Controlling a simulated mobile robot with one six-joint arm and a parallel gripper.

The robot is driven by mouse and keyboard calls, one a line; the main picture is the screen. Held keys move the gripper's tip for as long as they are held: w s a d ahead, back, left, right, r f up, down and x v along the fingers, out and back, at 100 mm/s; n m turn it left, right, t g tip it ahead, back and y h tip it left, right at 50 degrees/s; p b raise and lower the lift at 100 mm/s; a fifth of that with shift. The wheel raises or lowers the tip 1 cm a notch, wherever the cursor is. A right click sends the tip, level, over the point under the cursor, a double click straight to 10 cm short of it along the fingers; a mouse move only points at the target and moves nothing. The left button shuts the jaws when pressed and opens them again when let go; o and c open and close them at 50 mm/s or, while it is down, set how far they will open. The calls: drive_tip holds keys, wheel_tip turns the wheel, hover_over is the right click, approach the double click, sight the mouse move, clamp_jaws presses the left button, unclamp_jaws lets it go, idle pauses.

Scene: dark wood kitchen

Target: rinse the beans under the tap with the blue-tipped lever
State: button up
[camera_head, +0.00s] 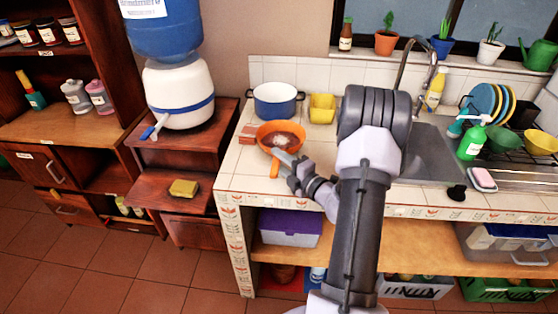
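An orange bowl or strainer (262,134) with brown beans (281,139) inside stands near the left end of the tiled counter. An orange handle-like part (275,168) points from it toward the counter's front. My gripper (281,157) is at the bowl's front right, close against this part; whether it grips it is unclear. A white dispenser (178,92) under a blue bottle, at the left, has a tap lever with a blue tip (147,133). A curved metal faucet (404,62) rises behind the sink (432,152); my arm hides its base and part of the sink.
A blue pot (275,105) and yellow container (322,108) stand behind the bowl. Right of the sink are a green bottle (471,143), a pink-and-white sponge (483,180) and a dish rack (520,170). A yellow sponge (184,188) lies on the low wooden step below the dispenser.

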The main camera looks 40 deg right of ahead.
drive_tip(key=shift+s+r, duration=0.2)
drive_tip(key=shift+s, duration=0.05)
drive_tip(key=s+p, duration=0.2)
drive_tip(key=s, duration=0.9)
drive_tip(key=shift+s+a+r+p, duration=0.25)
drive_tip(key=shift+a+p, duration=0.05)
drive_tip(key=shift+p, duration=0.05)
